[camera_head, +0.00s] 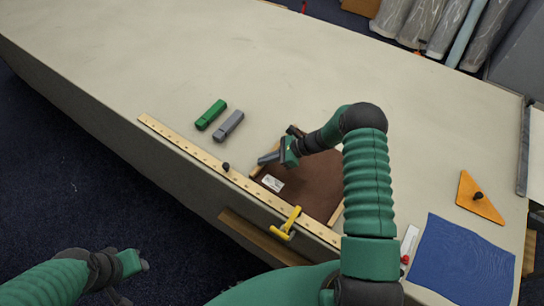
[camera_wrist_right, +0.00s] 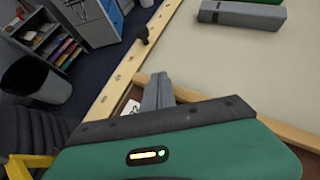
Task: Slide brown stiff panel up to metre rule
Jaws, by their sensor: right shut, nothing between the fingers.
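The brown stiff panel (camera_head: 315,185) lies on the table with a white label near its left corner and pale wooden strips along its left and right sides. The metre rule (camera_head: 190,149) runs along the table's near edge, in front of the panel; it also shows in the wrist view (camera_wrist_right: 125,70). The panel's near edge lies close to the rule; I cannot tell whether they touch. My right gripper (camera_head: 264,159) is shut and empty, its fingertips over the panel's left side; they also show in the wrist view (camera_wrist_right: 158,90). My left gripper (camera_head: 142,265) is off the table at lower left, its jaws unclear.
A yellow clamp (camera_head: 287,223) and a black knob (camera_head: 226,167) sit on the rule. Green (camera_head: 211,114) and grey (camera_head: 229,126) blocks lie left of the panel. A blue sheet (camera_head: 460,260) and an orange triangle (camera_head: 479,197) lie right. The far table is clear.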

